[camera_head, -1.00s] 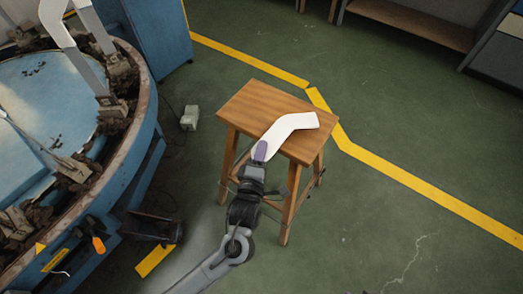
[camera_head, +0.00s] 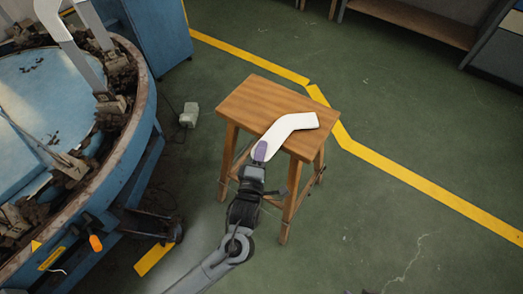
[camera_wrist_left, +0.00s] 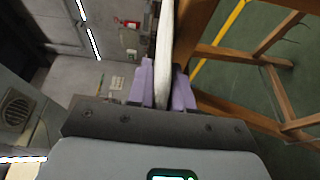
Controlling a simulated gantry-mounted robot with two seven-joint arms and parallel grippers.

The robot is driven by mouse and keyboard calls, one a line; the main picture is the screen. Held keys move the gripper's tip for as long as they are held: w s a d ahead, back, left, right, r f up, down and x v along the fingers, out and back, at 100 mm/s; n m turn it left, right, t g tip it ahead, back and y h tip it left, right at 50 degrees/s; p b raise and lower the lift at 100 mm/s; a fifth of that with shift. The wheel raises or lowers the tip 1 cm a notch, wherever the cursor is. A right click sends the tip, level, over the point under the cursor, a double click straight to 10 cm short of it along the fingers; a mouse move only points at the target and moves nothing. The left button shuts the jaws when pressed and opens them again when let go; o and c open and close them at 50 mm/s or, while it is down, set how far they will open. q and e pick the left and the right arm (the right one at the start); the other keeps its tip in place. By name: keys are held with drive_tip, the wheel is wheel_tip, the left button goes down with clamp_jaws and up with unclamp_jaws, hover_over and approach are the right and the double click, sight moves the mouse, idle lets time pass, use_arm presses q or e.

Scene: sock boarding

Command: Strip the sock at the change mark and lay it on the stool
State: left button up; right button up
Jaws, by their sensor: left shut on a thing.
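A white sock (camera_head: 284,128) lies bent across the front part of the wooden stool's top (camera_head: 252,97). My left gripper (camera_head: 261,151) is shut on the near end of the sock at the stool's front left edge. In the left wrist view the purple fingers (camera_wrist_left: 163,88) pinch the white sock (camera_wrist_left: 165,50) between them, beside the stool's wooden legs (camera_wrist_left: 240,56). My right gripper is in neither view.
A round blue machine (camera_head: 150,110) with upright forms stands at the left. A small pale box (camera_head: 189,115) sits on the floor between it and the stool. Yellow lines (camera_head: 430,195) cross the green floor, which is clear to the right.

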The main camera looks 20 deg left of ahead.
use_arm(q)
drive_tip(key=o, duration=0.9)
drive_tip(key=shift+s, duration=0.1)
drive_tip(key=shift+s+d, duration=0.1)
drive_tip(key=shift+s, duration=0.1)
drive_tip(key=s+p, duration=0.1)
drive_tip(key=s, duration=0.2)
drive_tip(key=s+p, duration=0.1)
drive_tip(key=s, duration=0.2)
drive_tip(key=s+d+p, duration=0.1)
drive_tip(key=s, duration=0.3)
drive_tip(key=shift+s+d+p, duration=0.1)
drive_tip(key=shift+p, duration=0.2)
drive_tip(key=shift+r, duration=0.1)
